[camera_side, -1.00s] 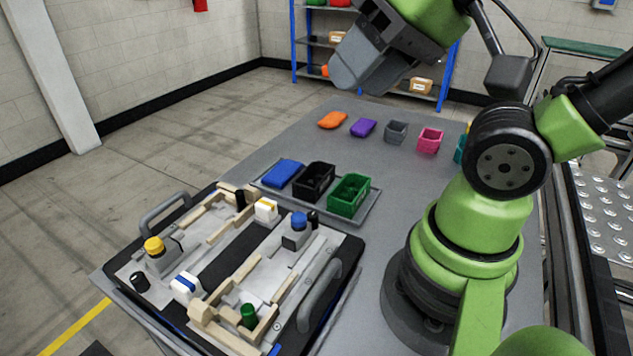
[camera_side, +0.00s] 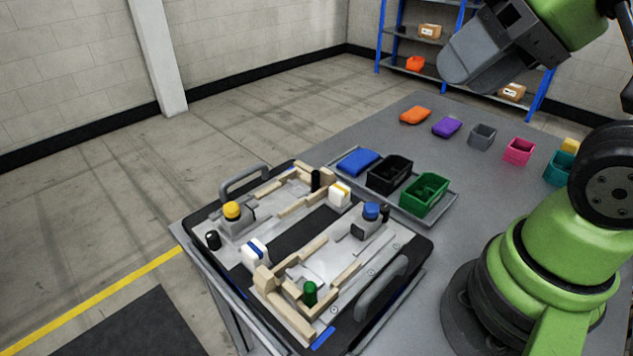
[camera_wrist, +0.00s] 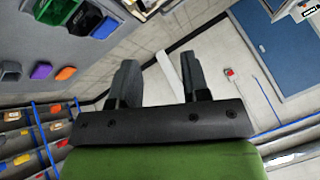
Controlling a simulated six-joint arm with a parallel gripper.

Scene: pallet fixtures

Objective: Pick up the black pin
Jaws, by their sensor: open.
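Three black pins show in the side view. One black pin (camera_side: 213,240) stands at the left corner of the fixture pallet (camera_side: 296,238). A second black pin (camera_side: 316,180) stands near the pallet's far end, and a third black pin (camera_side: 385,213) is beside the blue-topped pin (camera_side: 371,210). My gripper (camera_side: 466,66) is high above the table, well apart from the pallet and all the pins. In the wrist view my gripper (camera_wrist: 160,76) has its two fingers spread with nothing between them. No black pin can be made out there.
Small coloured bins line the table's far side. Two handles (camera_side: 381,288) rise from the pallet. The air around my gripper is clear.

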